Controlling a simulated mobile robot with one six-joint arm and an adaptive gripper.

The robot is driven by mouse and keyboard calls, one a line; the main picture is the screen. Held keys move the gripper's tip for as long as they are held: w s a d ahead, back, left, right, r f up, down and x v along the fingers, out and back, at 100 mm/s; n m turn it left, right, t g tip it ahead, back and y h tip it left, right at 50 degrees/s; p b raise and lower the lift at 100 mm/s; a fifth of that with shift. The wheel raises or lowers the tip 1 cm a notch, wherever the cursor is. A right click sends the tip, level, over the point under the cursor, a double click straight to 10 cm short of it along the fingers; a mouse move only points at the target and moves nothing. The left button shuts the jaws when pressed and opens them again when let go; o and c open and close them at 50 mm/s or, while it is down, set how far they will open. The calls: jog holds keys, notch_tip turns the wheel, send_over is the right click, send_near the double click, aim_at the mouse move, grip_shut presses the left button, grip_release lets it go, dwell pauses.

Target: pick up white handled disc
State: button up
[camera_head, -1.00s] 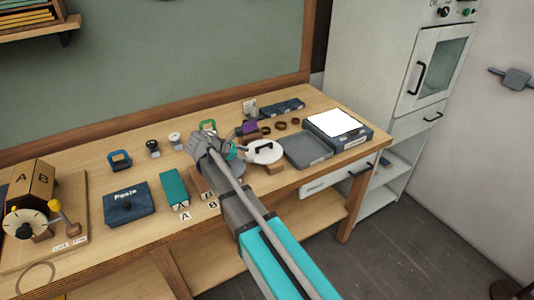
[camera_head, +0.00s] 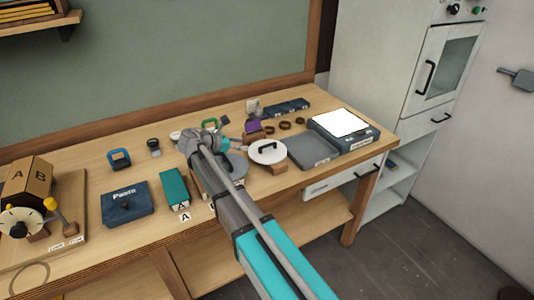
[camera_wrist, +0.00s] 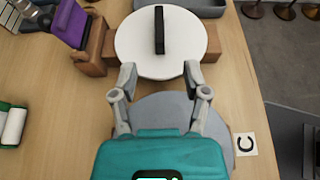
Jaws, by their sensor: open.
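The white handled disc (camera_head: 259,153) is round and flat with a black bar handle on top, and sits on a brown wooden block toward the right of the bench. It also shows at the top of the wrist view (camera_wrist: 140,50), the bar running up and down there. My gripper (camera_wrist: 158,75) is open, its two fingers at the near edge of the disc with nothing between them. In the head view my gripper (camera_head: 236,145) is just left of the disc and partly hidden by my arm. I cannot tell if the fingertips touch the disc.
A grey round plate (camera_wrist: 170,112) lies under my gripper, with a card marked C (camera_wrist: 245,144) beside it. A purple item on a wooden stand (camera_wrist: 75,30) is close left of the disc. A grey tray (camera_head: 312,152) is right of the disc.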

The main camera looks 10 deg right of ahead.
aim_at(267, 145)
jog(key=b+x, duration=0.2)
jog(key=x, duration=0.4)
jog(key=shift+d+f, duration=0.1)
jog(key=shift+d, duration=0.3)
jog(key=shift+b+x, duration=1.1)
jog(key=shift+x, duration=1.5)
grip_shut()
